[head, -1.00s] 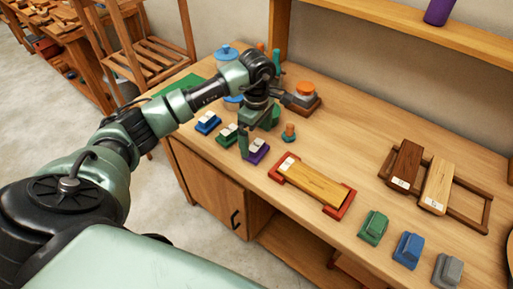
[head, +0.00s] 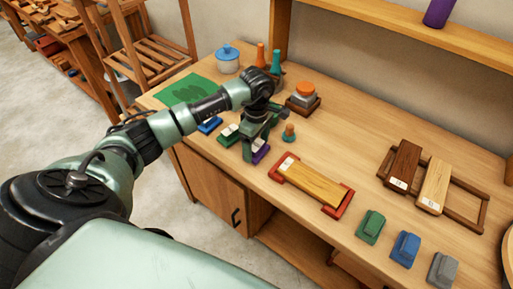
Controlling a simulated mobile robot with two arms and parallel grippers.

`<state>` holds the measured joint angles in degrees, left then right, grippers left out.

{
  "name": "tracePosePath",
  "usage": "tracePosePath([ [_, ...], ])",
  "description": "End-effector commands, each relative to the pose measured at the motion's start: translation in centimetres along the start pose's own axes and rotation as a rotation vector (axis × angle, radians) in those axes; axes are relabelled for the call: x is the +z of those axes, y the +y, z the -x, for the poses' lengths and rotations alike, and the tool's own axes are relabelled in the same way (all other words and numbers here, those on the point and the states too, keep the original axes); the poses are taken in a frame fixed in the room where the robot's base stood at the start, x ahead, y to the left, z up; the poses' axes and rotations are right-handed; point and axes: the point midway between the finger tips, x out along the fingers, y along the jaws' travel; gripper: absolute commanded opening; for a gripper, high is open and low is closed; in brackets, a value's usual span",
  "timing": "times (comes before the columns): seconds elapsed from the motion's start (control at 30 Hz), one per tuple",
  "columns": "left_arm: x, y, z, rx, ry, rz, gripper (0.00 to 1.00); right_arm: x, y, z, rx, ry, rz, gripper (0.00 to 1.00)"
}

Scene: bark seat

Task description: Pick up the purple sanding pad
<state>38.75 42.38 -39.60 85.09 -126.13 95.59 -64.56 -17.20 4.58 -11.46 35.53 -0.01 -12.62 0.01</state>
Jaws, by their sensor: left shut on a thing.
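The purple sanding pad (head: 261,155) lies at the front left of the workbench, partly hidden by my gripper. My left gripper (head: 255,142) reaches down over it from above and is shut on it. The pad appears still at bench level; I cannot tell whether it is clear of the top. My right gripper is not in view.
A green pad (head: 229,134) and a blue pad (head: 209,125) sit close on the left. A board in a red holder (head: 312,184) lies right of the gripper.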

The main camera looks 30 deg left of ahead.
Motion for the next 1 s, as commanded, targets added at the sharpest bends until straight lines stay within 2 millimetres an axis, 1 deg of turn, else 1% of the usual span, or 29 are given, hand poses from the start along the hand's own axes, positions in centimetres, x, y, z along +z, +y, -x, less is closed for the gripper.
tracePosePath([
  [0.17, 0.0, 0.1, 0.7, 0.002, 0.000, 0.000, 0.34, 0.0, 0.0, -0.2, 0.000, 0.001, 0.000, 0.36],
  [0.27, -0.1, 0.2, 1.7, 0.005, 0.000, 0.000, 0.34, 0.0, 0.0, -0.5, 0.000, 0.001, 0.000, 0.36],
  [0.37, -0.1, 0.2, 3.5, 0.006, 0.001, -0.001, 0.34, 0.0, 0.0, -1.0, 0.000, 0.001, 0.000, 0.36],
  [0.47, -0.1, 0.2, 5.9, 0.009, 0.002, -0.001, 0.34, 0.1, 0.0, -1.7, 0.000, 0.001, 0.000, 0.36],
  [0.7, 0.0, 0.2, 13.1, 0.009, 0.000, -0.001, 0.34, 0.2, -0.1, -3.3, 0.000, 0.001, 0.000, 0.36],
  [0.77, 0.0, 0.1, 14.6, 0.008, 0.000, 0.000, 0.34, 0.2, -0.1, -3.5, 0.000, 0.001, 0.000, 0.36],
  [0.8, -0.1, 0.1, 15.8, 0.007, 0.001, 0.000, 0.34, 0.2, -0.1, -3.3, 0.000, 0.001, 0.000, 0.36],
  [0.9, -0.1, 0.1, 17.8, 0.006, 0.002, 0.001, 0.34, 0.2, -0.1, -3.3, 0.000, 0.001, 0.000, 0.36],
  [1.0, -0.1, 0.1, 19.1, 0.003, 0.002, 0.001, 0.34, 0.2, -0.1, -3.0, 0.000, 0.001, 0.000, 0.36],
])
